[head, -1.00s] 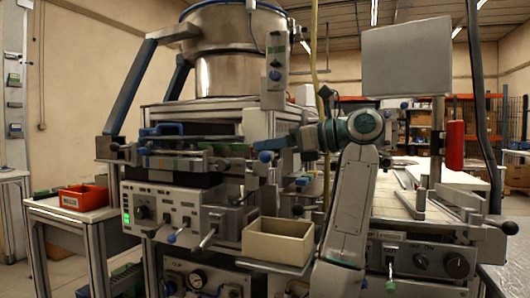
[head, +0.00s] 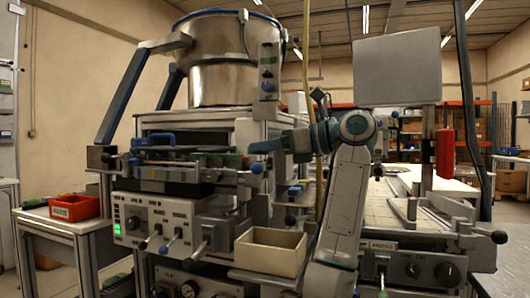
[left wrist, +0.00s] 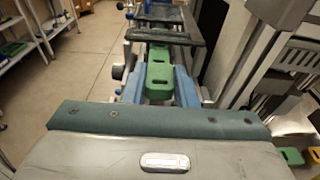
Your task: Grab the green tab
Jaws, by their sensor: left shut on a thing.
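The green tab (left wrist: 159,75) is a flat green piece with slots in it, in the middle of the left wrist view. My left gripper (left wrist: 159,88) has its two blue fingers on either side of the tab, shut on it. The tab's near end is between the fingers, and its far end lies close to a dark crossbar. In the head view my left gripper (head: 264,147) reaches left to the right end of the machine's upper rail. The tab cannot be told apart there. My right gripper is in neither view.
A steel bowl (head: 222,60) stands above the machine. A beige bin (head: 271,252) sits below my left arm, and a red bin (head: 74,207) is on the left side table. A grey panel (head: 398,66) stands at right.

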